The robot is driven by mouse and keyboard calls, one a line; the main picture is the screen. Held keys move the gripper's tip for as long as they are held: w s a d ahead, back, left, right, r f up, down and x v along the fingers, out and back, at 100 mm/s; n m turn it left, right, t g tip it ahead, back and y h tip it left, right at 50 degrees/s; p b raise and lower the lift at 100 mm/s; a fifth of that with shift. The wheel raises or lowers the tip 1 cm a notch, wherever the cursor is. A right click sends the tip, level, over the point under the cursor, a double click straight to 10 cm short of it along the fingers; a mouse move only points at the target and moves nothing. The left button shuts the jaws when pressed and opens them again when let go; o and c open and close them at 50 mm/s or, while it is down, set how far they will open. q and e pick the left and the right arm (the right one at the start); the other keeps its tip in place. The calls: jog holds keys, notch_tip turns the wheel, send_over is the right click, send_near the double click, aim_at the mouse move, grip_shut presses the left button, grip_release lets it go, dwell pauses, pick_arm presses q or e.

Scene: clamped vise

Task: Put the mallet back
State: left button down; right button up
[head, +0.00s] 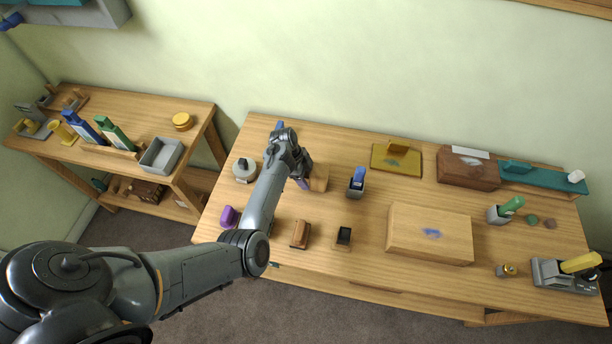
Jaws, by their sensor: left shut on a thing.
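My left gripper (302,175) is over the left part of the large workbench, its jaws shut. At its fingertips is a tan wooden block-like piece (319,179), which looks like the mallet's head. A small purple part shows beside the fingers. The rest of the mallet is hidden by my gripper and wrist, so I cannot tell whether it touches the bench. My right gripper is not in view.
The workbench (330,272) holds a blue-handled tool in a grey holder (357,183), a brown brush-like block (300,234), a small dark-topped block (344,237) and a large wooden box (430,233). A vise-like grey tool (565,275) stands at right. A side table (100,160) stands left.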

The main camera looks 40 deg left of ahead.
pick_arm(q)
jog(key=shift+w+f, duration=0.1)
jog(key=shift+f, duration=0.05)
jog(key=shift+c, duration=1)
grip_release()
